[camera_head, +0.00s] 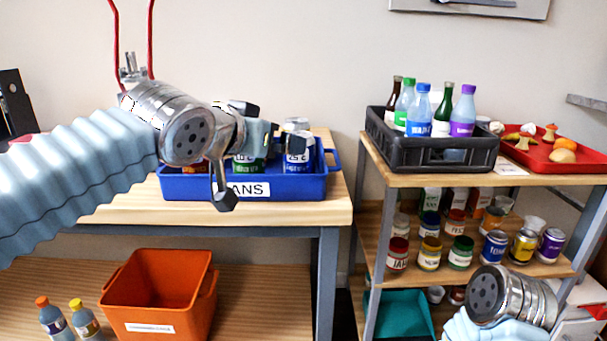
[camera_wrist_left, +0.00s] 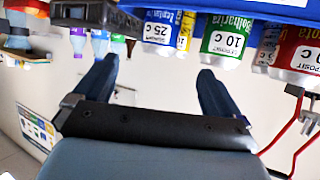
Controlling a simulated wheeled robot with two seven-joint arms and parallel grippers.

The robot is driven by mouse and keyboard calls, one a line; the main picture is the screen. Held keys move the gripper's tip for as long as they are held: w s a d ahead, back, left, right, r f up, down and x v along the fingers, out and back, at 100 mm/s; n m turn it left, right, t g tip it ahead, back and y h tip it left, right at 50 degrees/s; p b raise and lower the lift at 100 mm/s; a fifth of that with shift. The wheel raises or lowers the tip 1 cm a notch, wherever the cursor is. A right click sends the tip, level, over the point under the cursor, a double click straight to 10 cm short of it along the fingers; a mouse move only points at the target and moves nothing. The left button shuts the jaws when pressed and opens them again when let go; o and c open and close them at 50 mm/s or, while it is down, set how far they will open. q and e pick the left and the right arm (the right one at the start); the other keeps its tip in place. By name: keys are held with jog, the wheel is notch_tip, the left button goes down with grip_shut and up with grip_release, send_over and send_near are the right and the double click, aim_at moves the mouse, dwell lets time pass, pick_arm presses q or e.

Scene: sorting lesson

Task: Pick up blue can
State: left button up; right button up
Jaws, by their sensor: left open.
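A blue can (camera_head: 298,160) with a white "25 C" label stands in the blue bin (camera_head: 318,188) marked "ANS", at its right side. In the left wrist view, which is upside down, the blue can (camera_wrist_left: 160,32) is beyond the fingers, beside a green can (camera_wrist_left: 228,38). My left gripper (camera_head: 256,122) is open and empty, above and in front of the bin, partly covering the cans. Its two spread fingers show in the left wrist view (camera_wrist_left: 157,75), with nothing between them. My right wrist shows at the lower right, but its gripper is out of view.
A red can (camera_wrist_left: 298,52) stands beyond the green one. A black crate of bottles (camera_head: 430,155) and a red tray (camera_head: 560,168) top the right shelf. Jars, including a blue one (camera_head: 493,247), stand below. An orange bin (camera_head: 160,295) and two bottles sit underneath.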

aim_at(299, 161)
pick_arm(q)
jog(key=p+x, duration=0.1)
jog(key=x, duration=1)
jog(key=shift+w, duration=0.1)
jog(key=c, duration=1.4)
